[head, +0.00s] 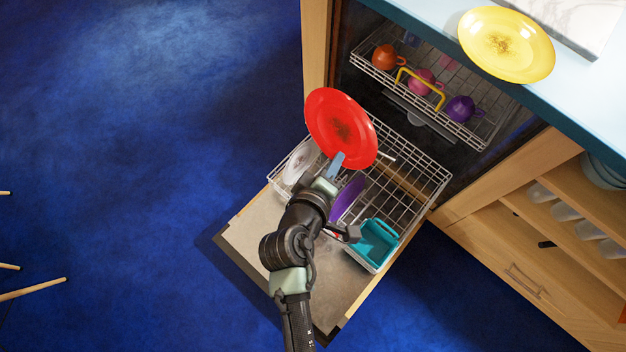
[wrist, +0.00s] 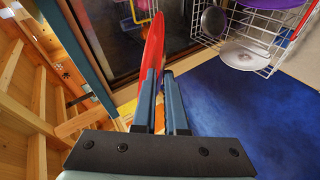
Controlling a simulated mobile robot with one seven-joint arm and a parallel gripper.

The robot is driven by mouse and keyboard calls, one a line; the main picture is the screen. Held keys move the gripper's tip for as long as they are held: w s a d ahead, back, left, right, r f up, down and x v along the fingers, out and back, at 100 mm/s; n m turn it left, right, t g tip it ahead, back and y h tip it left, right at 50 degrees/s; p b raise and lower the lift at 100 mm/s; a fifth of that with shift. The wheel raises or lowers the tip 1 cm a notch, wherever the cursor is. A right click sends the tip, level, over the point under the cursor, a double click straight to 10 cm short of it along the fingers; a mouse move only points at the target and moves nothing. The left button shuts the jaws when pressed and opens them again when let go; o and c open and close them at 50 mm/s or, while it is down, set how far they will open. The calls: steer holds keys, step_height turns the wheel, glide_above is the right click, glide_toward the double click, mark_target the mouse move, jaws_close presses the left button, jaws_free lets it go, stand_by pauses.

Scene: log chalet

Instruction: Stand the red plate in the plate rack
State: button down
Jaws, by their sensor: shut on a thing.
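The red plate (head: 341,127) has a dark smudge at its middle. My gripper (head: 335,164) is shut on its near rim and holds it above the lower dishwasher rack. The plate also shows edge-on between the fingers in the wrist view (wrist: 153,50). The lower plate rack (head: 414,172) is a white wire basket pulled out over the open dishwasher door. A white plate (head: 300,162) stands at its left and a purple plate (head: 348,196) near its middle. My arm and the red plate hide part of the rack.
A teal container (head: 374,243) sits in the rack's near right corner. The upper rack (head: 470,131) holds orange, pink and purple cups. A yellow plate (head: 506,44) lies on the counter above. Wire slots at the rack's right look free.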

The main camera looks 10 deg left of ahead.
steer(key=w+a+f+m+b, duration=0.2)
steer(key=f+m+b, duration=0.5)
steer(key=f+b, duration=1.2)
steer(key=w+a+f+m+g+b, duration=0.1)
steer(key=w+a+f+m+b, duration=0.2)
steer(key=f+b, duration=1.6)
step_height(320, 180, down, 5)
steer(key=m, duration=0.4)
steer(key=shift+m+g+h, duration=0.3)
steer(key=c, duration=0.9)
jaws_free()
steer(key=shift+s, duration=0.1)
steer(key=shift+p+v, duration=3.1)
steer(key=shift+v, duration=3.3)
